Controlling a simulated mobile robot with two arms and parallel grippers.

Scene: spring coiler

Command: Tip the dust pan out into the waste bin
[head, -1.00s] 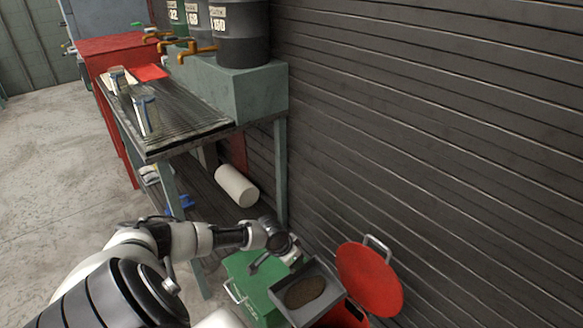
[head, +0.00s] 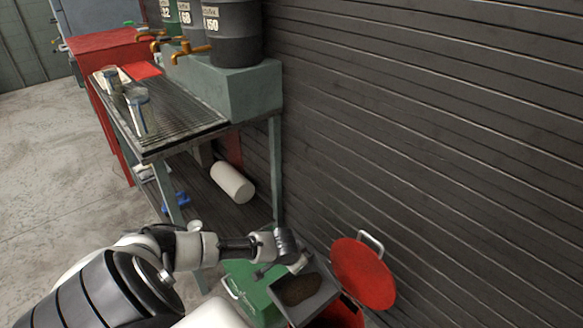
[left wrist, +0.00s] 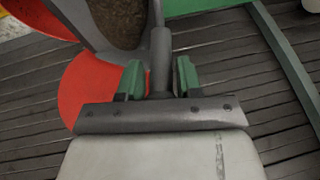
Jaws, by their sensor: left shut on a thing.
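The grey dust pan (head: 319,304) is held over the red waste bin (head: 351,314) at the bottom right of the head view. A brown heap of dust (head: 300,289) lies in the pan, which looks roughly level. The bin's round red lid (head: 363,273) stands open against the wall. My left gripper (head: 299,262) is shut on the pan's handle. In the left wrist view the gripper's green-padded fingers (left wrist: 158,80) close around the dark handle (left wrist: 160,55), with the dust (left wrist: 118,22) beyond. My right gripper is not in view.
A green box (head: 247,283) stands left of the bin. A workbench (head: 190,125) with jars (head: 138,110) and drums with taps (head: 232,35) runs along the slatted wall. A white roll (head: 232,183) lies on its lower shelf.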

